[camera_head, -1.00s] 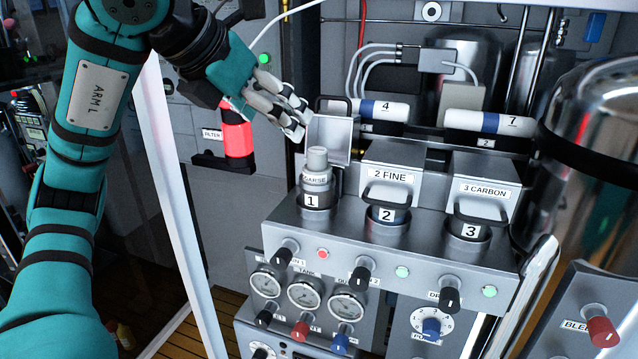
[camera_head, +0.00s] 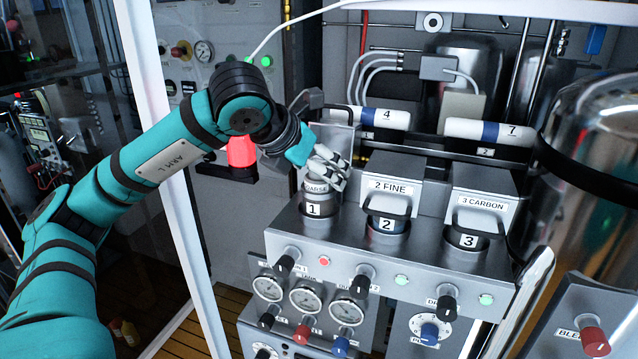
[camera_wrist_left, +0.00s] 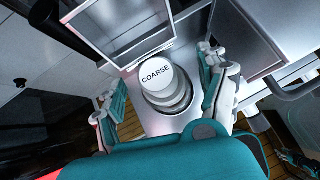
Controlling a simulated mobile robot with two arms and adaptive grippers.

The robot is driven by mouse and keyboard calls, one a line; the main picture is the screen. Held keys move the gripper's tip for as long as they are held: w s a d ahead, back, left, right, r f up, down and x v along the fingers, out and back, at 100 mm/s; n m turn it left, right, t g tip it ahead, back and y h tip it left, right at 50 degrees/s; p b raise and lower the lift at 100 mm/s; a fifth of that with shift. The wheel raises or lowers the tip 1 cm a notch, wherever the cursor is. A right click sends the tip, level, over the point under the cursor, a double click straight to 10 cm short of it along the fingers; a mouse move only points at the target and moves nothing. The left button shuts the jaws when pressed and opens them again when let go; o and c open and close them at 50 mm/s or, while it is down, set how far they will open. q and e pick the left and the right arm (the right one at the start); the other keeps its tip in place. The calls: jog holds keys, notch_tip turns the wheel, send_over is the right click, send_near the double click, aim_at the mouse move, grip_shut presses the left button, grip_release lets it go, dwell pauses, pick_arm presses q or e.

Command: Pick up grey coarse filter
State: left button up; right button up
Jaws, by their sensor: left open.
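The grey coarse filter (camera_head: 317,194) stands upright in the slot marked 1 at the left of the panel. Its white top reads COARSE in the left wrist view (camera_wrist_left: 157,75). The lid behind it is raised. My left gripper (camera_head: 330,168) is open right at the filter's top, with its fingers partly covering the filter in the head view. In the left wrist view its fingers (camera_wrist_left: 168,104) lie on either side of the filter, with a gap visible on both sides.
The closed housings 2 FINE (camera_head: 390,186) and 3 CARBON (camera_head: 482,203) stand to the right. White cartridges marked 4 (camera_head: 376,117) and 7 (camera_head: 490,130) lie behind. Knobs and gauges (camera_head: 306,296) project below. A large metal tank (camera_head: 600,170) stands at the right.

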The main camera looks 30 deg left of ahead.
pick_arm(q)
jog(key=c, duration=1.3)
